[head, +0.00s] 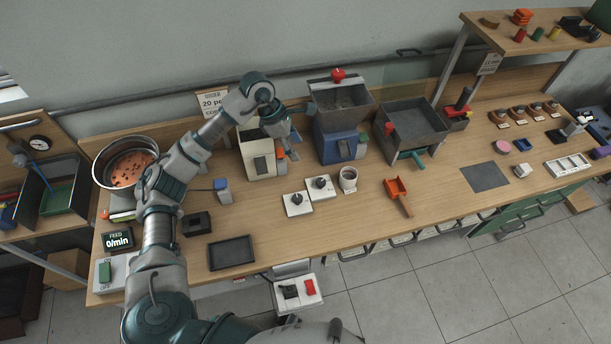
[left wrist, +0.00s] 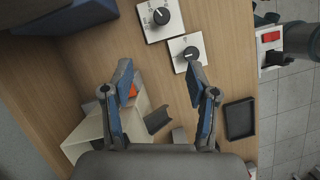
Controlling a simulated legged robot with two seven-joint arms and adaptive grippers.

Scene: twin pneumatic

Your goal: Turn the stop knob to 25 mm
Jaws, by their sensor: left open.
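Two white plates with black knobs lie side by side on the bench. The left knob (head: 298,201) and right knob (head: 321,183) show in the head view; I cannot tell which is the stop knob. In the left wrist view the right knob (left wrist: 161,16) has scale marks around it, too small to read, and the left knob (left wrist: 190,53) sits below it. My left gripper (head: 296,130) is open and empty, above and behind the plates; its fingers (left wrist: 160,75) are apart from both knobs. My right gripper is at most partly visible at the bottom edge; its jaws cannot be made out.
A cream box (head: 259,158) stands below my left gripper, and a blue hopper machine (head: 341,135) to its right. A white cup (head: 348,179) stands right of the plates. A black tray (head: 231,253) lies front left. The bench in front of the plates is clear.

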